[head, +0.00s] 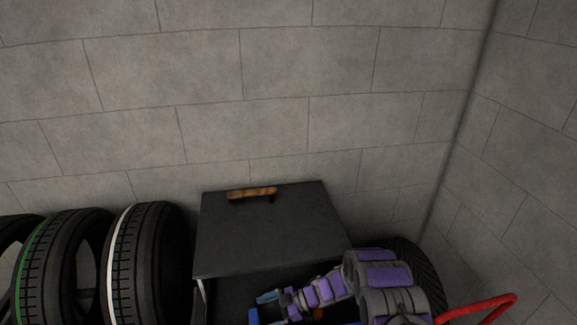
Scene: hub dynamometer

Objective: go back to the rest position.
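My purple and grey arm comes in from the lower right. It reaches left, low in front of a dark box-like stand. My gripper (268,298) is at the arm's far left end, in front of the stand's dark open front and below its top. A blue tip shows there, with more blue at the bottom edge of the picture. I cannot tell whether that lower blue is a second finger or another thing, so the opening is unclear. I see nothing clearly held.
The dark stand (265,228) bears a brown-handled brush-like thing (252,193). Several tires (150,262) stand upright at left; another tire (428,277) is behind my arm. A red bent bar (480,308) is at lower right. Grey block walls (300,75) close off the back and right.

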